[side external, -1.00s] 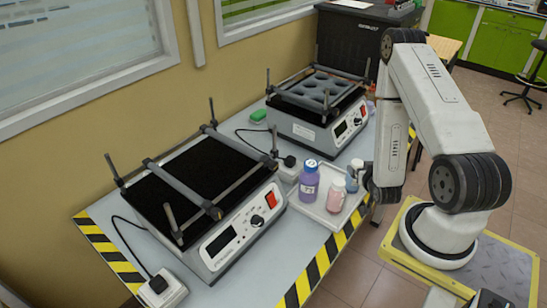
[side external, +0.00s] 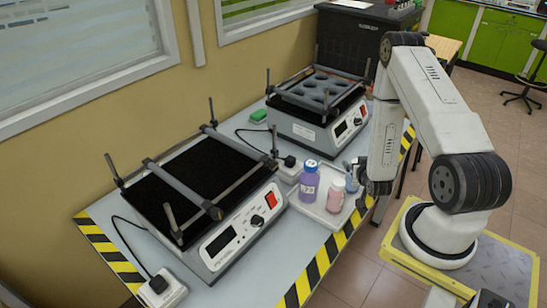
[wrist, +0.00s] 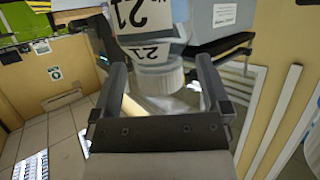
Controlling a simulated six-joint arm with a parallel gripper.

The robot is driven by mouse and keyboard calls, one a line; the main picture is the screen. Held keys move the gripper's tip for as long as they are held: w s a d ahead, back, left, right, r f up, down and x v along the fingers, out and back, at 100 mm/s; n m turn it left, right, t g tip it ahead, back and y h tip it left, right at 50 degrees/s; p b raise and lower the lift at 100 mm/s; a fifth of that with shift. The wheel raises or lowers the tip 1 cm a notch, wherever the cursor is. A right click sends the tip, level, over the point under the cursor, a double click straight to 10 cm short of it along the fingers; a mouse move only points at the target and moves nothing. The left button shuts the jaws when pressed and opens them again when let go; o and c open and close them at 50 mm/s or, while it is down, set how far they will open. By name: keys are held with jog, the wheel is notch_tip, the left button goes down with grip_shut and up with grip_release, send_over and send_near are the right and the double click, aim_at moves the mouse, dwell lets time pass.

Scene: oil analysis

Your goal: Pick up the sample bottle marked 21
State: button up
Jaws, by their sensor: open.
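The sample bottle marked 21 (wrist: 150,30) fills the top middle of the wrist view, appearing upside down, with a white label and a ribbed white cap (wrist: 158,80). My gripper (wrist: 160,78) is open, with one finger on each side of the cap. I cannot tell whether a finger touches it. In the side view my gripper (side external: 359,183) is at the right end of a pale tray (side external: 318,215), beside a small grey-blue bottle (side external: 351,182), partly hidden by the pink bottle and my gripper. Its number is unreadable there.
A purple bottle (side external: 309,186) and a pink bottle (side external: 335,197) stand on the tray left of my gripper. Two shaker machines, the near one (side external: 235,235) and the far one (side external: 320,130), flank the tray. The table's striped edge (side external: 322,261) is close.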

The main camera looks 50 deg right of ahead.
grip_shut()
dwell(0.5)
jog(key=shift+r, duration=5)
